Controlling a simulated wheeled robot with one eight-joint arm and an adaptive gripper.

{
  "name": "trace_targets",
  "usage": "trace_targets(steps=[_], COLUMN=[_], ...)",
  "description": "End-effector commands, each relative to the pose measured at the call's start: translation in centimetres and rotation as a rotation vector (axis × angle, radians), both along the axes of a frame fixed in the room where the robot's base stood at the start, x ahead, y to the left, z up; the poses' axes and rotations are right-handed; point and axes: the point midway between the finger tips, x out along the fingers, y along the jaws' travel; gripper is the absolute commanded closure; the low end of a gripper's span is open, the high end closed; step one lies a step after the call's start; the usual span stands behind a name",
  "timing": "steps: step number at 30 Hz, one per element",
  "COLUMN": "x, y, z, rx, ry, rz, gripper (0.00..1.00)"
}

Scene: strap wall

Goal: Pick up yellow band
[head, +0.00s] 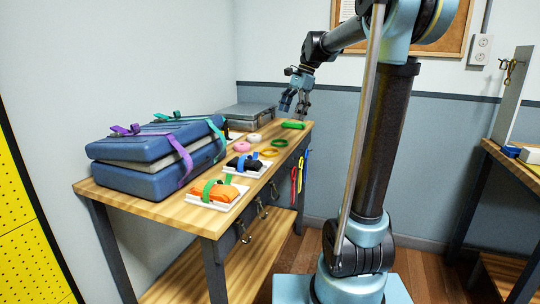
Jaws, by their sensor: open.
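My gripper (294,106) is open and empty, pointing down above the far end of the bench. It is above and beyond the yellow band, apart from it, close over a green object (293,125).
White (253,138) and pink (243,147) rings lie left of the yellow band. Nearer are a black item with a blue band (245,163) and an orange item with a green band (212,195). A strapped blue case (135,178) fills the bench's left side.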

Motion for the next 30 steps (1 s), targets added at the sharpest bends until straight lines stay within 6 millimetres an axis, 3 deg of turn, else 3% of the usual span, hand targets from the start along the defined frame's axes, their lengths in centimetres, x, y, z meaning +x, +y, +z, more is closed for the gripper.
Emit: trace_targets(steps=[4,11,30], x=[2.9,4.2,2.9], y=[1.5,2.5,6.2], z=[1.0,1.1,-8.5], rx=[0.016,0.025,0.025], ry=[0.056,0.093,0.092], rz=[-0.077,-0.127,-0.126], gripper=[0.11,0.11,0.11])
